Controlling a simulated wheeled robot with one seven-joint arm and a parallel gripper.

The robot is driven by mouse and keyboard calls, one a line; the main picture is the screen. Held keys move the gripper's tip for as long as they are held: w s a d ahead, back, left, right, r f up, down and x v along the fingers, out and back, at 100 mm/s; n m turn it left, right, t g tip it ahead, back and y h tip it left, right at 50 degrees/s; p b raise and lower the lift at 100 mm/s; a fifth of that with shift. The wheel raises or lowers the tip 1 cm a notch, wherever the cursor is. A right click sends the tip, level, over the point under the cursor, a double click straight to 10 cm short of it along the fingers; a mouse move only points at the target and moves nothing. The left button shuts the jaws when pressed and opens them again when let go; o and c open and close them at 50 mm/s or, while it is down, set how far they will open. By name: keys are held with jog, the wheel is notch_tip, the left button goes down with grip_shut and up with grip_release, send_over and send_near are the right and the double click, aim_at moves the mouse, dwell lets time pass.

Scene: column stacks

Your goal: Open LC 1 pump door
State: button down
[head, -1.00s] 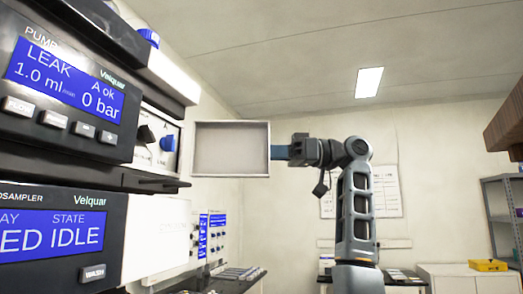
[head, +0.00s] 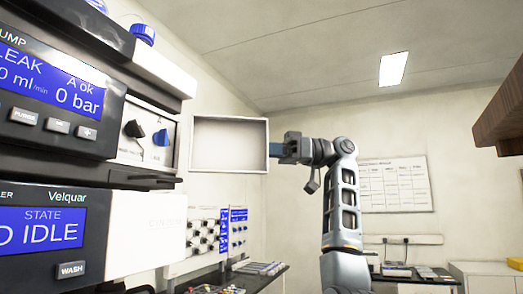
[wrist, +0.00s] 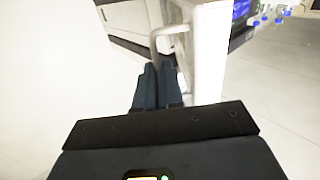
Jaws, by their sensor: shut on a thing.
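The LC 1 pump door (head: 229,145) is a pale panel with a raised rim. It stands swung out from the pump (head: 58,85), with its recessed inner face toward the head camera. The pump's bay (head: 150,135) is uncovered and shows a black knob and a blue knob. My gripper (head: 274,149) is at the door's right edge, shut on the door handle. In the wrist view my dark blue fingers (wrist: 158,86) are together at the pale bar handle (wrist: 170,31) beside the door's edge. The exact contact is partly hidden by the fingers.
An autosampler (head: 45,230) with a blue screen sits below the pump. Blue-capped bottles (head: 143,34) stand on top of the stack. More instruments (head: 207,235) and a dark bench are beyond the door. A brown overhead cabinet (head: 503,110) is at right.

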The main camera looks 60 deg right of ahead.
jog(key=c, duration=1.3)
grip_release()
jog(key=shift+a, duration=0.1)
jog(key=b+v, duration=0.2)
jog(key=v, duration=0.5)
jog(key=shift+s+d, duration=0.15)
jog(key=shift+d, duration=0.15)
